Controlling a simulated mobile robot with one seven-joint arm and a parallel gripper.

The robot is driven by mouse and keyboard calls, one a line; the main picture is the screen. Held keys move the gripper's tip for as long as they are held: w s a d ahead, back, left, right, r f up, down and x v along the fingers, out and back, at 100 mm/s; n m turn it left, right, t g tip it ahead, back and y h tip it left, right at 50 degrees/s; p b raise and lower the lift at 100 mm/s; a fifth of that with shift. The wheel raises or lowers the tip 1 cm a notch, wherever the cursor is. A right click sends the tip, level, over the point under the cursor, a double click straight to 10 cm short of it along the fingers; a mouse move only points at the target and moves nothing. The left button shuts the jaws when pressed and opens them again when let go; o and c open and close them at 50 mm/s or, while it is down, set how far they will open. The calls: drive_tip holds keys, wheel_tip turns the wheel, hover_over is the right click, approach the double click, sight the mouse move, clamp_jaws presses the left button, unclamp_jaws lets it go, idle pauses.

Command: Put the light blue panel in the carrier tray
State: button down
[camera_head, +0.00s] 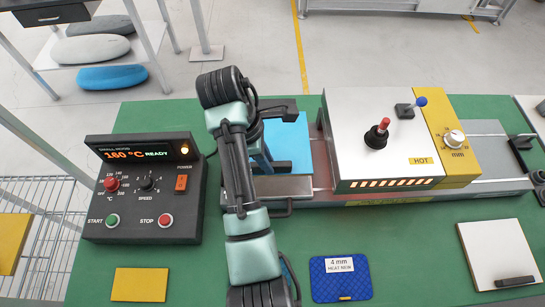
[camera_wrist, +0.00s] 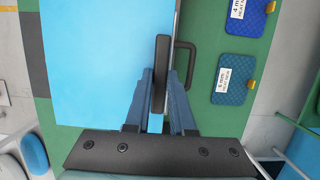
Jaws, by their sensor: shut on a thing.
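The light blue panel (camera_head: 288,145) is a flat sheet beside the left end of the hot machine. It fills much of the left side of the wrist view (camera_wrist: 95,60). My gripper (camera_wrist: 158,100) is shut on a dark grip bar (camera_wrist: 160,72) at the panel's edge; in the head view my gripper (camera_head: 262,160) is partly behind my arm. The metal carrier tray (camera_head: 282,187) with a dark loop handle (camera_wrist: 186,62) shows at the panel's near edge. My arm hides part of both. I cannot tell whether the panel touches the tray.
The hot machine (camera_head: 375,120) stands right, with its red and blue knobs. A control box (camera_head: 145,190) reading 160 °C READY stands left. A yellow board (camera_head: 140,285), a dark blue mat (camera_head: 340,278) and a white board (camera_head: 497,250) lie on the green table (camera_head: 420,250).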

wheel_tip(320, 180, down, 4)
drive_tip(key=shift+s+f+b, duration=0.1)
drive_tip(key=shift+f+b, duration=0.15)
drive_tip(key=shift+b, duration=0.3)
drive_tip(key=shift+f, duration=2.45)
drive_tip(key=shift+f, duration=0.15)
drive_tip(key=c, duration=0.8)
unclamp_jaws()
drive_tip(key=shift+o, duration=0.2)
drive_tip(key=p+v, duration=0.3)
drive_tip(key=v, duration=0.8)
drive_tip(key=shift+r+p, duration=0.25)
drive_tip(key=shift+p, duration=0.05)
drive_tip(key=shift+a+r+p, duration=0.2)
drive_tip(key=shift+r+p, duration=0.2)
drive_tip(key=shift+p, duration=0.05)
